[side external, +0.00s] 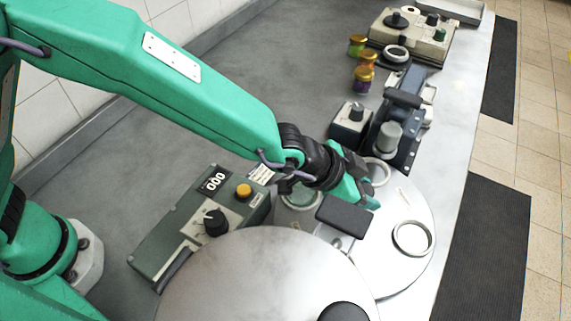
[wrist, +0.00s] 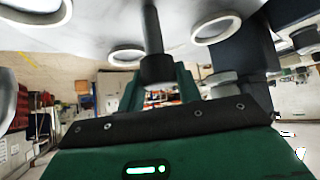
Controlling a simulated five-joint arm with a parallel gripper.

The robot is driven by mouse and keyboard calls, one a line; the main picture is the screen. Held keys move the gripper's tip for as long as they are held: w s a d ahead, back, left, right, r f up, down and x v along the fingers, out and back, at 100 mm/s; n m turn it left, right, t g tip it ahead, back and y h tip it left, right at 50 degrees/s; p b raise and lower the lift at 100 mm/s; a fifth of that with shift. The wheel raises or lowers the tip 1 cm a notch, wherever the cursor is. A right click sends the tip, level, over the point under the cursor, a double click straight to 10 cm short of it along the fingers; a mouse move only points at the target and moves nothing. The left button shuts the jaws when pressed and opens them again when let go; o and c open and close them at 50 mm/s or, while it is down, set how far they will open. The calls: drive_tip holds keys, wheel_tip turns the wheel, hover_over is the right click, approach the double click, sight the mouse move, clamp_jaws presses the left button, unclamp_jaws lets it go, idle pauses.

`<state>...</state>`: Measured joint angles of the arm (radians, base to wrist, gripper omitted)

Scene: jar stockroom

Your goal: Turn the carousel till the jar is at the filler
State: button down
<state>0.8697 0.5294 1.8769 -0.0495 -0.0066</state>
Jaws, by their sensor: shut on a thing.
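The carousel (side external: 398,271) is a pale round plate with several white ring seats. A glassy, greenish jar (side external: 300,197) appears to sit in the seat at its left, partly hidden by my arm. The filler seems to be the dark blue machine (side external: 408,108) with a grey cylinder at the carousel's far edge. My gripper (side external: 358,188) is low over the carousel. In the wrist view, my green gripper (wrist: 156,92) is shut on a dark peg (wrist: 153,35) that joins the plate among the rings. Its fingertips are partly hidden.
A large metal disc (side external: 245,278) stands in front, with a dark block (side external: 343,214) beside it. A control box (side external: 200,222) reading 000 is at left. Several lidded jars (side external: 363,78) and another machine (side external: 415,38) stand behind.

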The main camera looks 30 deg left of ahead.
drive_tip(key=c, duration=1)
unclamp_jaws()
drive_tip(key=shift+o, duration=0.2)
drive_tip(key=v, duration=0.8)
